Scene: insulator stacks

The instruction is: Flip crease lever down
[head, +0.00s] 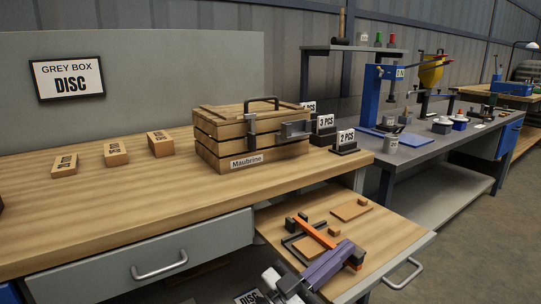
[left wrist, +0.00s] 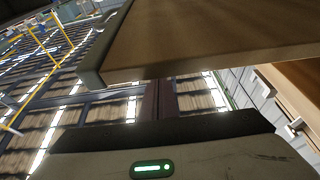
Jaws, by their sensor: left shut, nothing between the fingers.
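An orange lever bar (head: 315,233) with a dark end lies slanted over a black frame (head: 303,248) on the pull-out wooden board. I cannot tell how far it is tilted. My left gripper (head: 345,252), purple, reaches in from the lower left over the board, close beside the lever. It is shut and empty, and hides part of the frame behind it. In the left wrist view its dark fingers (left wrist: 160,100) are together, beside the edge of a wooden surface (left wrist: 200,35). My right gripper is not in view.
The pull-out board (head: 385,225) also carries a flat wooden piece (head: 352,208). Above it on the bench stand a slatted wooden crate (head: 225,150), small wooden blocks (head: 116,154) and count signs (head: 345,140). A grey drawer (head: 150,258) is at the left.

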